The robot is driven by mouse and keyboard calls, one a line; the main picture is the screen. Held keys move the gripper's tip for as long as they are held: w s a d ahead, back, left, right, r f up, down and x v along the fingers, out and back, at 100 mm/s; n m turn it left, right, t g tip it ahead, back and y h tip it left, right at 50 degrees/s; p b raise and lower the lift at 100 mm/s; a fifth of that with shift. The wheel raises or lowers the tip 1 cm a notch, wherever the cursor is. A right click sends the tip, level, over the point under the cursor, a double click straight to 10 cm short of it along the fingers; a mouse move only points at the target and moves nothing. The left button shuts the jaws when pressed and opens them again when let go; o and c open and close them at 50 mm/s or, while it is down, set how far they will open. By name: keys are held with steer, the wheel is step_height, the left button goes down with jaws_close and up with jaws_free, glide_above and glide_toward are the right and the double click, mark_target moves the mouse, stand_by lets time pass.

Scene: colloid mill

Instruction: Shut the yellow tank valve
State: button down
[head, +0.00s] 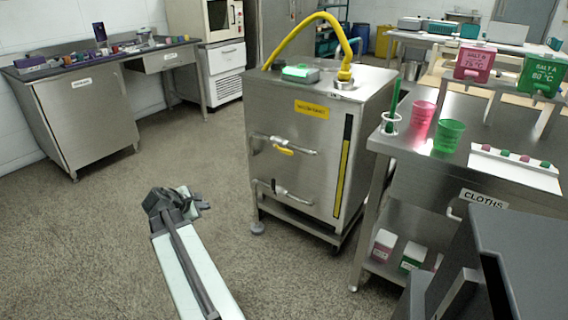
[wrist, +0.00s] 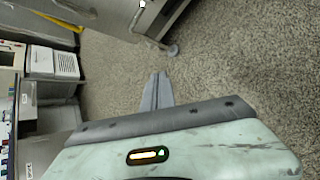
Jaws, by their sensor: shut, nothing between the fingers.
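The steel tank (head: 290,180) stands on a low frame in the middle of the head view. The yellow tank valve (head: 284,150) sits on the upper pipe of its front face, with its yellow lever lying roughly along the pipe. A second valve with a dark lever (head: 279,189) is on the lower pipe. My gripper (head: 200,204) is shut and empty, low over the floor to the left of the tank, apart from both valves. In the wrist view my shut fingers (wrist: 161,77) point at the floor near the tank's foot (wrist: 172,51); the yellow valve is not clearly visible there.
A steel table (head: 440,170) with cups stands close to the tank's right. A steel cabinet bench (head: 80,115) is at the back left, beside a white unit (head: 222,72). A yellow hose (head: 310,22) arches over the tank. The floor left of the tank is clear.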

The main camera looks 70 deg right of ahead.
mark_target(286, 151)
steer(key=s+d+r+n+g+h, duration=0.1)
steer(key=s+d+r+n+h, duration=0.1)
steer(key=s+d, duration=0.6)
steer(key=s+d+r+n+g+h+b, duration=0.1)
steer(key=s+d+r+n, duration=0.3)
steer(key=s+d, duration=0.5)
steer(key=shift+s+d+r+g+h, duration=0.2)
steer(key=shift+d+g+h, duration=0.4)
steer(key=shift+d, duration=0.4)
steer(key=b+x, duration=0.4)
steer(key=x, duration=0.6)
step_height(286, 151, up, 4)
steer(key=p, duration=0.4)
steer(key=shift+p, duration=0.35)
